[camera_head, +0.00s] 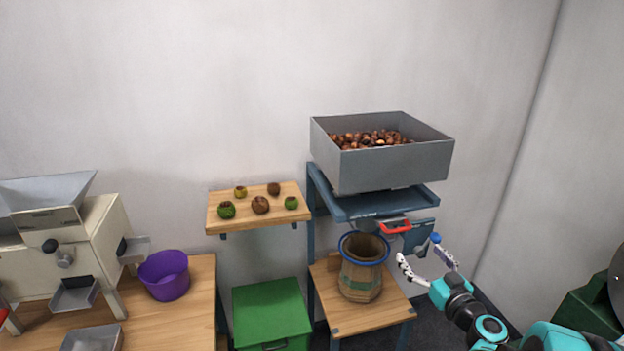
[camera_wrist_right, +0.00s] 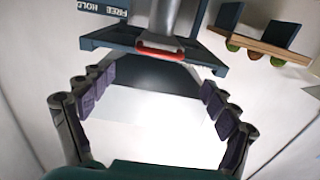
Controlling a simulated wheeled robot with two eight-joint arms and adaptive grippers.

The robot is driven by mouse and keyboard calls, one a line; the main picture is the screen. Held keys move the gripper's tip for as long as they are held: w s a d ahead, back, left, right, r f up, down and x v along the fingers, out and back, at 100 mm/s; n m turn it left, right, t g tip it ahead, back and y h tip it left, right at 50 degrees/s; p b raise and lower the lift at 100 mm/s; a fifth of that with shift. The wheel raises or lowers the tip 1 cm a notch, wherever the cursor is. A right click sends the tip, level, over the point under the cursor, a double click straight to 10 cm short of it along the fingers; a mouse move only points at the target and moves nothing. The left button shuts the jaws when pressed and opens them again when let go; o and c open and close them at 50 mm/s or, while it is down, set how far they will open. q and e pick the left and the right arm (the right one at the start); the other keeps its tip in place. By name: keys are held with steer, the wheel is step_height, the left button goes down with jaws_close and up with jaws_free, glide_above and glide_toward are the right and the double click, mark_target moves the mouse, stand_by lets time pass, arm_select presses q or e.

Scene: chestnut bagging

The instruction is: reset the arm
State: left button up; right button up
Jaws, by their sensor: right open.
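My right gripper (camera_head: 428,262) is open and empty at the right of the head view, right of the wooden barrel-like container (camera_head: 361,280). In the right wrist view its two fingers (camera_wrist_right: 155,115) are spread wide with nothing between them. A red handle (camera_head: 396,227) sits under the chestnut hopper, above and left of the gripper. The handle also shows in the right wrist view (camera_wrist_right: 160,52), beyond the fingers and apart from them. My left gripper is not in view.
A grey hopper (camera_head: 392,170) full of chestnuts stands on a blue frame (camera_head: 380,208). A small shelf (camera_head: 258,219) holds several round items. A purple bucket (camera_head: 165,275) and a machine (camera_head: 85,245) stand on the left table. A green box (camera_head: 270,315) is below the shelf.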

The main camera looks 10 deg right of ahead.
steer(key=s+a+f+n+g+y, duration=0.1)
steer(key=s+a+g, duration=0.2)
steer(key=a, duration=0.6)
steer(key=s+a+f+g+y, duration=0.2)
steer(key=s+a+g, duration=0.15)
steer(key=a, duration=0.65)
steer(key=s+a+f+m+g+h, duration=0.1)
steer(key=s+f+g+h, duration=0.1)
steer(key=s, duration=0.5)
steer(key=s+a+f+g+h, duration=0.1)
steer(key=s+f+g+h, duration=0.1)
steer(key=s, duration=0.6)
steer(key=shift+a+f+m+h, duration=0.3)
steer(key=shift+a+m, duration=0.05)
steer(key=shift+m, duration=0.05)
steer(key=shift+s, duration=0.1)
